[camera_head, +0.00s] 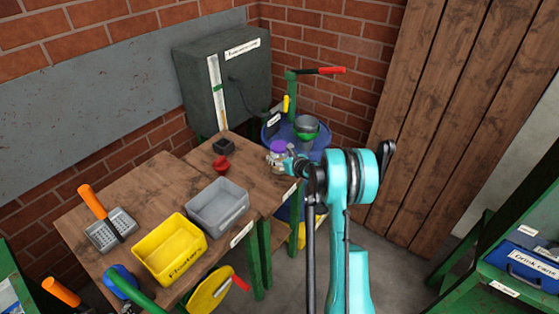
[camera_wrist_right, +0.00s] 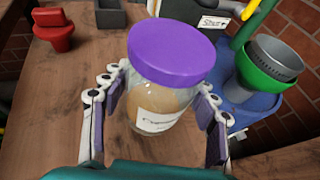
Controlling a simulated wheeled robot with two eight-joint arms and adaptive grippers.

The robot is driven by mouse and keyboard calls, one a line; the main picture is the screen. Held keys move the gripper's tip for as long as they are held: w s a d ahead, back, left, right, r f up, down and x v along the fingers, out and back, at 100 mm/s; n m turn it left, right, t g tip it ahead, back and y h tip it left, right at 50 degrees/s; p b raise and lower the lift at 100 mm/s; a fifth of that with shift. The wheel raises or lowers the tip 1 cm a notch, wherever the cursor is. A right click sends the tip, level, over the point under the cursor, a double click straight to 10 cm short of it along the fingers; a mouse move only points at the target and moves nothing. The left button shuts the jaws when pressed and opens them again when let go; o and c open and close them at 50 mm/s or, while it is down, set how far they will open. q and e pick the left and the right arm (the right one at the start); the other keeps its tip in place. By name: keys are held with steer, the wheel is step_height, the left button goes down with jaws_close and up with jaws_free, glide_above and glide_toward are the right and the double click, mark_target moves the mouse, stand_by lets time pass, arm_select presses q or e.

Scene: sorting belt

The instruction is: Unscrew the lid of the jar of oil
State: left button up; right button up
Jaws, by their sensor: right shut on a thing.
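The jar of oil (camera_wrist_right: 158,100) is clear glass with amber contents, a white label on its side and a purple lid (camera_wrist_right: 176,50) on top. It is upright at the right end of the wooden bench, and its purple lid also shows in the head view (camera_head: 278,146). My right gripper (camera_wrist_right: 163,95) is shut on the jar body below the lid, one finger on each side. In the head view my right gripper (camera_head: 289,164) partly hides the jar. The label text is too small to read. My left gripper is not in view.
A red knob-like piece (camera_head: 221,164) and a small dark box (camera_head: 223,146) are left of the jar. A grey bin (camera_head: 205,226) and a yellow bin (camera_head: 150,282) stand nearer. Behind is a blue drum (camera_head: 316,139) with a green-rimmed funnel (camera_head: 306,128).

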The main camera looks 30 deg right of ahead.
steer(key=s+d+r+p, duration=0.3)
steer(key=s+d+r, duration=0.4)
steer(key=d, duration=0.2)
steer(key=shift+d+r, duration=0.15)
steer(key=shift+r, duration=0.25)
steer(key=o, duration=0.9)
steer(key=c, duration=1.2)
steer(key=shift+o, duration=0.2)
